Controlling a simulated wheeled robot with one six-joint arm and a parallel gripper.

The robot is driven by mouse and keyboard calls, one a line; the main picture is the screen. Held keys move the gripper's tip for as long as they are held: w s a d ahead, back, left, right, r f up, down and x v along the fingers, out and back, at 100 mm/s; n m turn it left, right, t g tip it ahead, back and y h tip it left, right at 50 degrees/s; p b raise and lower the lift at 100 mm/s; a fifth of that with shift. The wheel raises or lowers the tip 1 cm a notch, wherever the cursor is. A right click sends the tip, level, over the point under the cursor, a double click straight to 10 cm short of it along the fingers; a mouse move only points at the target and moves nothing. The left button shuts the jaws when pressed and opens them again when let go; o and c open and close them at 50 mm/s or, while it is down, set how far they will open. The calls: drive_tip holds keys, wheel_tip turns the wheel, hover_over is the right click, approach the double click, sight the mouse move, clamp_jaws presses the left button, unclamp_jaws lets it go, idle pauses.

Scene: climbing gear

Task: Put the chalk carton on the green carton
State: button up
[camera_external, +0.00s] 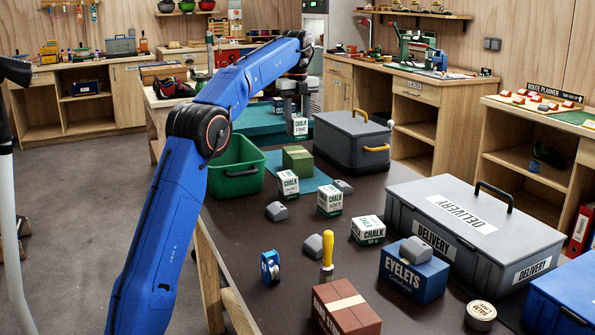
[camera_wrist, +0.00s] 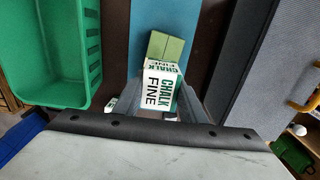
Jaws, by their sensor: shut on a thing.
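My gripper (camera_external: 298,100) is shut on a white chalk carton (camera_external: 298,126) labelled "CHALK FINE" and holds it in the air near the far end of the dark table. In the wrist view the held carton (camera_wrist: 160,90) sits between the two fingers. The green carton (camera_external: 298,160) stands on a blue mat (camera_external: 311,183), below the held carton in the external view. The green carton (camera_wrist: 165,46) lies just beyond the held carton in the wrist view, partly hidden by it. I cannot tell the exact height gap.
A green bin (camera_external: 237,172) stands left of the green carton and a grey toolbox (camera_external: 352,150) to its right. Other chalk cartons (camera_external: 288,184) (camera_external: 330,200) (camera_external: 368,230) and grey lumps stand nearer. A delivery case (camera_external: 470,232) and eyelets box (camera_external: 412,275) fill the right.

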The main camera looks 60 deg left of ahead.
sight(297, 136)
drive_tip(key=shift+f, duration=2.3)
drive_tip(key=shift+f, duration=0.15)
drive_tip(key=o, duration=1.1)
drive_tip(key=shift+r, duration=3.9)
